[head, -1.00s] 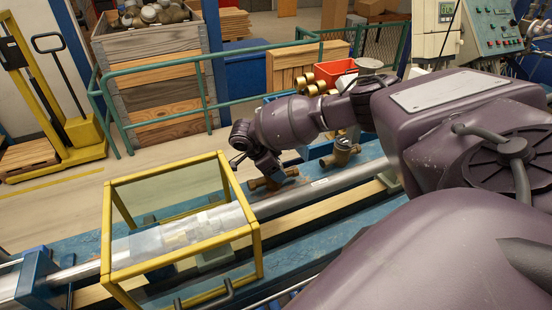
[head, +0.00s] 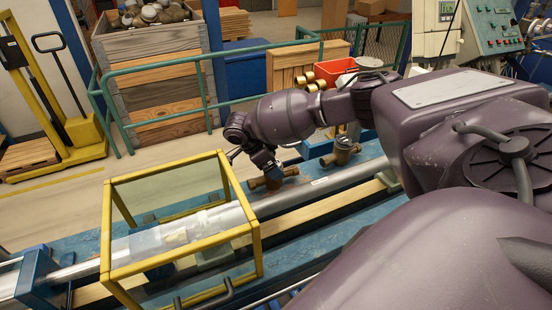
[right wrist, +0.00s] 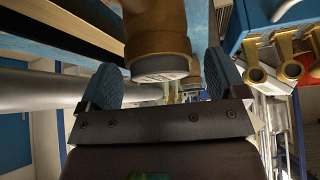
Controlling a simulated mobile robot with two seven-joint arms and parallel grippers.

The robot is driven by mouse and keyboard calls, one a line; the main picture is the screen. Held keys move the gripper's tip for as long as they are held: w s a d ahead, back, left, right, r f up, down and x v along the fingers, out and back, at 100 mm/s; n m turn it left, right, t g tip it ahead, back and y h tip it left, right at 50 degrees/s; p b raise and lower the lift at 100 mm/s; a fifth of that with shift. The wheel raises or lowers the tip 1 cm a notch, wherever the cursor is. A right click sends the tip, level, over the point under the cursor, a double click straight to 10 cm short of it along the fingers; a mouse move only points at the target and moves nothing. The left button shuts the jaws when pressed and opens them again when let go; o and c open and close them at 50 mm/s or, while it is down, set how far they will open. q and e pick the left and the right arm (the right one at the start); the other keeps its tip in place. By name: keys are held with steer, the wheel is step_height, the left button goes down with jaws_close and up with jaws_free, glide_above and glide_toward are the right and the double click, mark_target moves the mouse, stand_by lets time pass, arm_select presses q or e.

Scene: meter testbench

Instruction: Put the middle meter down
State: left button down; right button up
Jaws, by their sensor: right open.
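A brass meter (head: 273,178) sits on the blue bench beside the long grey pipe in the head view. A second brass meter (head: 342,153) stands further right along the bench. I cannot tell which is called the middle one. My right gripper (head: 262,163) is just above and behind the nearer meter, partly hidden by its own wrist. In the right wrist view, my right gripper (right wrist: 161,88) is open, its blue-padded fingers apart on either side of the near end of a brass meter (right wrist: 158,42). Whether they touch it is unclear. My left gripper is out of view.
A yellow-framed clear guard (head: 180,225) covers the pipe at left. A green railing (head: 215,55) runs behind the bench. A red crate (head: 334,72) with brass parts stands behind my right arm. Wooden strips run along the bench.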

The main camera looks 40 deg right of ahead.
steer(key=b+v, duration=0.1)
steer(key=v, duration=0.8)
steer(key=shift+a+r, duration=0.2)
steer(key=shift+r, duration=0.15)
